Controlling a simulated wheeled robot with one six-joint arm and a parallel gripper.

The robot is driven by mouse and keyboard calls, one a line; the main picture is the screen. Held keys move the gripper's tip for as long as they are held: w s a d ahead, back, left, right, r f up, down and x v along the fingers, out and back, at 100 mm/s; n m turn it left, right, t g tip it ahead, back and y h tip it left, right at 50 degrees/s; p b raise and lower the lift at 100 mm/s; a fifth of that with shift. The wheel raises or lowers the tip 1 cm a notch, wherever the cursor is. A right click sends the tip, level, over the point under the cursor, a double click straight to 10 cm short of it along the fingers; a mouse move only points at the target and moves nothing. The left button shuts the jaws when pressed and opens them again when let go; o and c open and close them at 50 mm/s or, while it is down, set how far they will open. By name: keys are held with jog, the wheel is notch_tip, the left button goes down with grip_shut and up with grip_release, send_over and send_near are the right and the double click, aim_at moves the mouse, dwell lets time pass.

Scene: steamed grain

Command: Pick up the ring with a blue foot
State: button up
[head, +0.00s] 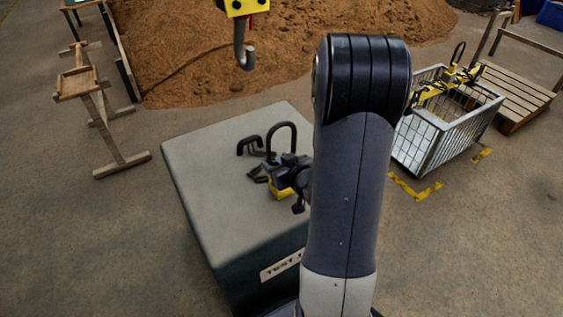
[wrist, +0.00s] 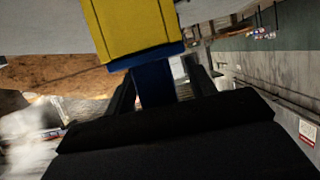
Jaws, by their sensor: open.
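A grey block (head: 215,160) labelled "TEST" carries several small items. A dark upright ring (head: 283,126) stands on its top; the ring's base is hidden behind my gripper. A yellow piece (head: 281,190) sits at my gripper (head: 284,176), partly covered by it. In the wrist view, a yellow body (wrist: 130,28) with a blue edge (wrist: 146,56) fills the top centre. A blue part (wrist: 156,86) below it lies between the dark fingers of my gripper (wrist: 162,88). The fingers are open. I cannot tell whether they touch the blue part, or whether it belongs to the dark ring.
A dark bracket-shaped piece (head: 250,146) lies left of the ring. A hook (head: 244,56) hangs from a yellow block above. A wire cage (head: 435,142) and a wooden pallet (head: 515,95) stand at right. A wooden trestle (head: 78,84) stands at left. The block's left top is clear.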

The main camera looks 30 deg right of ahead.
grip_shut()
dwell(0.5)
jog(key=shift+r, duration=0.1)
